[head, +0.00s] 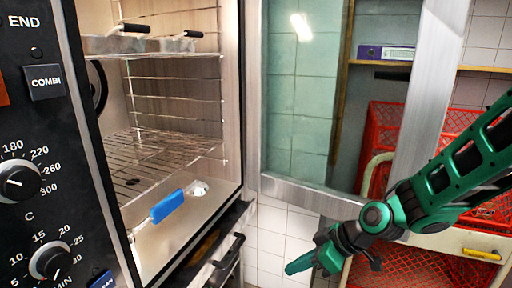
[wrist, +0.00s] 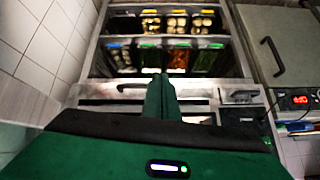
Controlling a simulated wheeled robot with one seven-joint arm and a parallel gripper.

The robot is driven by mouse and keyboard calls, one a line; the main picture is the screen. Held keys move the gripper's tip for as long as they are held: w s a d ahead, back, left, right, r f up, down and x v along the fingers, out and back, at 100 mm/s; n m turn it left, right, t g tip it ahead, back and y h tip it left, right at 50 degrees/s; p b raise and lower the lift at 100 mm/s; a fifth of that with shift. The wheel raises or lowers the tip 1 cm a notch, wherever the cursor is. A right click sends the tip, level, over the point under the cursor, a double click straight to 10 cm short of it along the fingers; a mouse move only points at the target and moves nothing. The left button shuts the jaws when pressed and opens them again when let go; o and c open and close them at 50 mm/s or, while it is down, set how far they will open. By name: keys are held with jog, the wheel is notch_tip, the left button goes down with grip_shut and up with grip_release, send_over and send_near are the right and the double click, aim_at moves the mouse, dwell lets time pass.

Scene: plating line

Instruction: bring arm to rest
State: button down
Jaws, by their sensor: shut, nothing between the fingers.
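My green arm reaches in from the right in the head view, and my gripper (head: 300,266) hangs low in front of the tiled wall, to the right of the open oven. Its green fingers are together and hold nothing. In the wrist view the closed fingers (wrist: 161,98) point away over a counter with food bins. The gripper does not appear to touch anything.
The oven (head: 140,150) stands open at left, with wire racks and black-handled pans (head: 128,42). Its glass door (head: 300,100) stands open beside my arm. Red crates (head: 395,130) are behind my arm. Food bins (wrist: 165,55) fill a counter in the wrist view.

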jog(key=s+d+r+m+h, duration=0.1)
jog(key=s+d+m+h, duration=0.25)
jog(key=d, duration=0.65)
jog(key=s+d+r+m+h, duration=0.2)
jog(key=s+d+m, duration=0.15)
jog(key=d, duration=0.65)
jog(key=s+d+r+m+g+h, duration=0.1)
jog(key=s+d+r+m, duration=0.1)
jog(key=s+d+m, duration=0.3)
jog(key=s+d+r+m+g, duration=0.2)
jog(key=s+d+m, duration=0.3)
jog(key=s, duration=0.4)
jog(key=shift+s+d+r+m+h, duration=0.15)
jog(key=shift+d+r+m+h, duration=0.25)
jog(key=shift+m, duration=0.2)
jog(key=shift+w+f, duration=0.2)
jog(key=shift+w, duration=0.45)
